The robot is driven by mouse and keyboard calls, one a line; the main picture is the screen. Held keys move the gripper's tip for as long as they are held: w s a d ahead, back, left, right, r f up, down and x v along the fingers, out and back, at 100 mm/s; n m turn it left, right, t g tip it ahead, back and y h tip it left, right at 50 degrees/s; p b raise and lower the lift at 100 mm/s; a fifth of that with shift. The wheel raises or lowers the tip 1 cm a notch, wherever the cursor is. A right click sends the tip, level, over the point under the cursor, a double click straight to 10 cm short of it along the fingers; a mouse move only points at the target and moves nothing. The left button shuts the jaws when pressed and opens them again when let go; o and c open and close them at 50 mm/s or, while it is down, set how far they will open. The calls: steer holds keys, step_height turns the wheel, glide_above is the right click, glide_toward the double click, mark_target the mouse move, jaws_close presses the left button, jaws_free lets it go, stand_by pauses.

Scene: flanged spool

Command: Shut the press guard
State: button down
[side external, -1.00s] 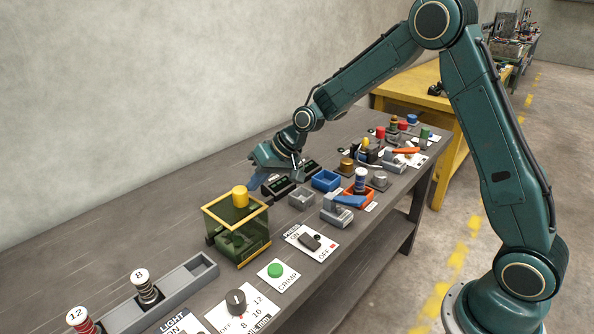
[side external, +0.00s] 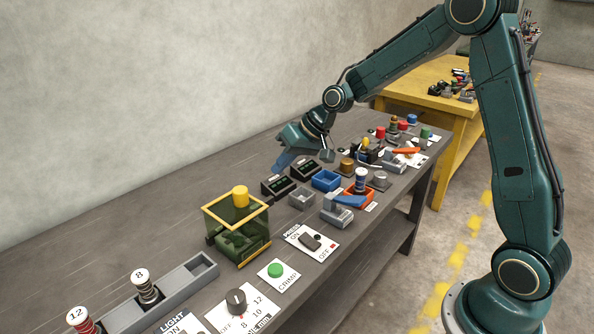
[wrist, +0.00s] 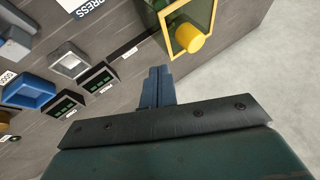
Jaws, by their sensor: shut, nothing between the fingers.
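The press guard (side external: 262,222) is a yellow-framed box with dark see-through walls around a green press (side external: 237,243). A yellow knob (side external: 240,197) stands up at its top. I cannot tell for sure whether the guard is fully shut. In the wrist view the yellow frame (wrist: 211,22) and the knob (wrist: 188,38) are at the top, just right of my fingertips. My gripper (side external: 279,168) is above the bench, behind and right of the guard and apart from it. Its blue fingers (wrist: 159,71) are together with nothing between them.
Two black display boxes (side external: 278,186) and blue (side external: 326,180) and grey trays (side external: 301,199) lie close to my gripper. A press switch plate (side external: 311,243) and green crimp button (side external: 275,270) are in front of the guard. A grey rack (side external: 185,287) holds spools at left. The bench's back strip is clear.

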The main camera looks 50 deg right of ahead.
steer(key=v, duration=0.5)
steer(key=shift+s+d+r, duration=0.1)
steer(key=shift+s+r, duration=0.1)
steer(key=s+a+r+n+h, duration=0.15)
steer(key=s+r, duration=0.25)
steer(key=s, duration=0.4)
steer(key=s+a+r+h, duration=0.1)
steer(key=s+a+r, duration=0.1)
steer(key=s+r, duration=0.35)
steer(key=s+f+h, duration=0.2)
steer(key=s, duration=1.4)
steer(key=shift+s+d, duration=0.2)
steer(key=shift+s, duration=0.15)
steer(key=shift+f, duration=0.1)
